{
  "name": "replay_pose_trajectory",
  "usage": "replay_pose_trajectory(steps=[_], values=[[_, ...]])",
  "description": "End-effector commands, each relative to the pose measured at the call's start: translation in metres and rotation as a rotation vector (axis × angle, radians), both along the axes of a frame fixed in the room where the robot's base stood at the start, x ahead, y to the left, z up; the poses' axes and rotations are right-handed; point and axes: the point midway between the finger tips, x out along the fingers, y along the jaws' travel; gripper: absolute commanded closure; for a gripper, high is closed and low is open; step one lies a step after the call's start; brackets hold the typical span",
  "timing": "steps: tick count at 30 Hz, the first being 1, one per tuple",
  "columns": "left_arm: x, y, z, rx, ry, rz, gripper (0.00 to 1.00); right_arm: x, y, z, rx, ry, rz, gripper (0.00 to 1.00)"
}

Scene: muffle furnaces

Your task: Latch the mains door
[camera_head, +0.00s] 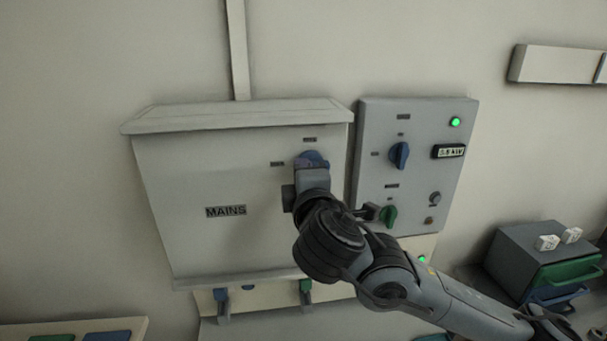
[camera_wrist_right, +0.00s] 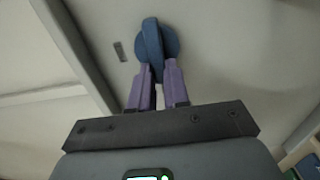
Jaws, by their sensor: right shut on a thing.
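The mains door (camera_head: 210,180) is a pale grey cabinet front marked MAINS, and it looks closed. A blue latch knob (camera_head: 312,158) sits at its upper right, between small dark labels. My right gripper (camera_head: 309,166) is at the knob and hides most of it in the head view. In the right wrist view the blue knob (camera_wrist_right: 152,45) shows a raised grip bar, slightly tilted. The purple fingers of my right gripper (camera_wrist_right: 158,75) are shut on the lower part of this bar. My left gripper is not in view.
A control panel (camera_head: 372,185) with a blue knob, a green knob and a lit green lamp stands right of the cabinet. Blue and green levers (camera_head: 305,288) show below the door. A dark box with drawers (camera_head: 530,255) is at the right.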

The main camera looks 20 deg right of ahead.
Motion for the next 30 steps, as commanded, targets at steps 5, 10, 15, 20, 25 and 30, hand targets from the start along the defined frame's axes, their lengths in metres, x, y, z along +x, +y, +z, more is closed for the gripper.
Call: replay_pose_trajectory(steps=[5, 10, 15, 20, 25, 30], values=[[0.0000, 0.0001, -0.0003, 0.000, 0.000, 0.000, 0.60, 0.0001, -0.0003, -0.0002, -0.012, 0.002, -0.001, 1.00], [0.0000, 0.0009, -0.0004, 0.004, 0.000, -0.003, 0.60, 0.0001, -0.0001, -0.0003, -0.013, 0.002, 0.000, 1.00], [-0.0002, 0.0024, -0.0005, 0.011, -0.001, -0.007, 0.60, 0.0001, -0.0001, -0.0004, -0.012, 0.002, 0.000, 0.73], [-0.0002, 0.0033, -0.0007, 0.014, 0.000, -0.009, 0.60, 0.0000, 0.0000, -0.0003, -0.011, 0.002, 0.000, 0.58], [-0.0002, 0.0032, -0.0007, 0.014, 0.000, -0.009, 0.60, 0.0000, 0.0001, -0.0003, -0.010, 0.002, 0.000, 0.58], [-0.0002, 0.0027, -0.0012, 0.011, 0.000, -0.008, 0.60, -0.0055, 0.0015, -0.0002, -0.010, 0.001, 0.002, 0.58]])
